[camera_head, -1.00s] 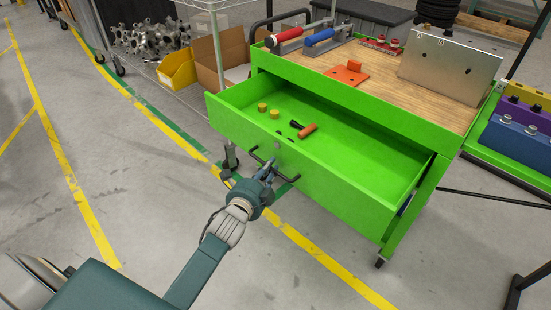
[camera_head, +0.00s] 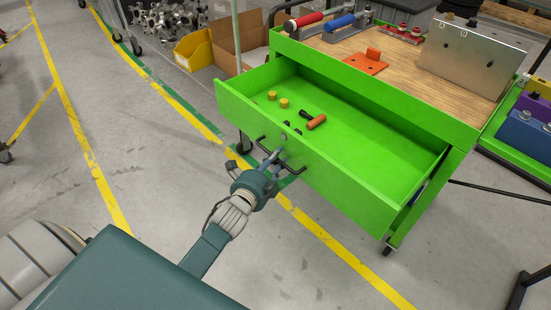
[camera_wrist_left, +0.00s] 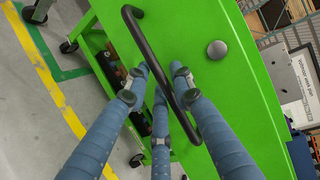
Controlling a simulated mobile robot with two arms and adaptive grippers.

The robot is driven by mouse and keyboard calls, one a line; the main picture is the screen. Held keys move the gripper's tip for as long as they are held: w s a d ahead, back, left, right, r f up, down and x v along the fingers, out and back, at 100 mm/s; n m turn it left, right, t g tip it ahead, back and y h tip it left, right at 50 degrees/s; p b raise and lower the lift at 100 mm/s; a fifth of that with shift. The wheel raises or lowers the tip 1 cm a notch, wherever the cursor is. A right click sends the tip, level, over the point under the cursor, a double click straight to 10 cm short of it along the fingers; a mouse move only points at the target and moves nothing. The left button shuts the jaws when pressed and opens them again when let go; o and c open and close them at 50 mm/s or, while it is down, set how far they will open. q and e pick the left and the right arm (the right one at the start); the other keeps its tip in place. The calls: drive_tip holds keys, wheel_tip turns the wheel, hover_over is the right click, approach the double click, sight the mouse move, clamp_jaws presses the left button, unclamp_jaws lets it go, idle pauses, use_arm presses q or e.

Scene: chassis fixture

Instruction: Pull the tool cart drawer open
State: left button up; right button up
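The green tool cart's drawer (camera_head: 325,178) stands well out from the cart body, its inside showing in the head view. A black bar handle (camera_head: 292,168) sits on its front; the handle also crosses the left wrist view (camera_wrist_left: 153,52). My left gripper (camera_head: 272,160) is at the handle, with its blue fingers on both sides of the bar, closed around it; the left wrist view shows the fingers (camera_wrist_left: 158,78) too. Exact finger contact is hard to see. My right gripper is in neither view.
The drawer holds two yellow pieces (camera_head: 278,99) and an orange-handled tool (camera_head: 316,122). The wooden cart top (camera_head: 400,75) bears clamps, an orange bracket and a metal plate. The floor in front is clear.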

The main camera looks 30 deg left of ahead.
use_arm(q)
drive_tip(key=s+r, duration=0.2)
drive_tip(key=s, duration=0.9)
drive_tip(key=shift+s+d+r, duration=0.15)
drive_tip(key=shift+s+d, duration=0.15)
drive_tip(key=shift+s, duration=0.1)
